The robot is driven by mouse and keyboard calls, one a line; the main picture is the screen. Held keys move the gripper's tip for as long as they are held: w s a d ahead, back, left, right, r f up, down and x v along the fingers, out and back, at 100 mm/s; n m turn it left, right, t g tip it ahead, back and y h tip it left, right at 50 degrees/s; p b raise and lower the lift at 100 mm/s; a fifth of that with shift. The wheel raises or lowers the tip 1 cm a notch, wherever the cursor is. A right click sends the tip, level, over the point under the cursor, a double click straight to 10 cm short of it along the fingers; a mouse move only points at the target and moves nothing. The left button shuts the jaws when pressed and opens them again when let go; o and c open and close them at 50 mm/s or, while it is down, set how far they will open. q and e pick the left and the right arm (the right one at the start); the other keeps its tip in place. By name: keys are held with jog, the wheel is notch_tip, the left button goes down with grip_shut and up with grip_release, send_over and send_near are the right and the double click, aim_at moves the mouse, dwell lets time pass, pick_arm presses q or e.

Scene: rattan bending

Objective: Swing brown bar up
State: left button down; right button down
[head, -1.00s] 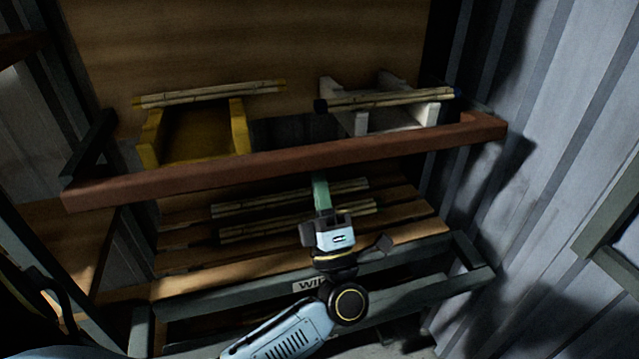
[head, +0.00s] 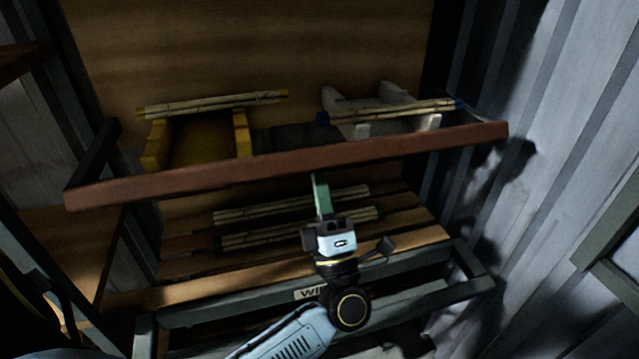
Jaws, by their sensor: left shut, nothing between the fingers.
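The brown bar (head: 250,174) runs across the front of the shelf frame, from the left side to the right side, slightly higher at its right end. My left gripper (head: 320,182) reaches up from below, with its green fingers together and empty. Its tips are just under the middle of the bar. I cannot tell whether they touch it. My right gripper is not in view.
Behind the bar, a yellow stand (head: 155,146) and a white stand (head: 434,121) each hold rattan poles. More rattan poles (head: 240,216) lie on the wooden slats below. A corrugated metal wall (head: 560,130) closes the right side.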

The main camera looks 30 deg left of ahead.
aim_at(323, 170)
pick_arm(q)
jog(key=shift+s+d+r, duration=0.15)
jog(key=shift+d+r, duration=0.1)
jog(key=shift+d, duration=0.1)
jog(key=shift+s+d+r+p, duration=0.25)
jog(key=shift+r+p, duration=0.3)
jog(key=shift+r, duration=0.05)
jog(key=shift+s+d+r+p, duration=0.2)
jog(key=shift+d+r+p, duration=0.05)
jog(key=shift+r+p, duration=0.3)
jog(key=shift+w+a, duration=0.1)
jog(key=shift+a, duration=0.1)
jog(key=shift+p+x, duration=0.65)
jog(key=shift+x, duration=0.3)
jog(key=shift+d, duration=0.1)
jog(key=shift+r, duration=0.15)
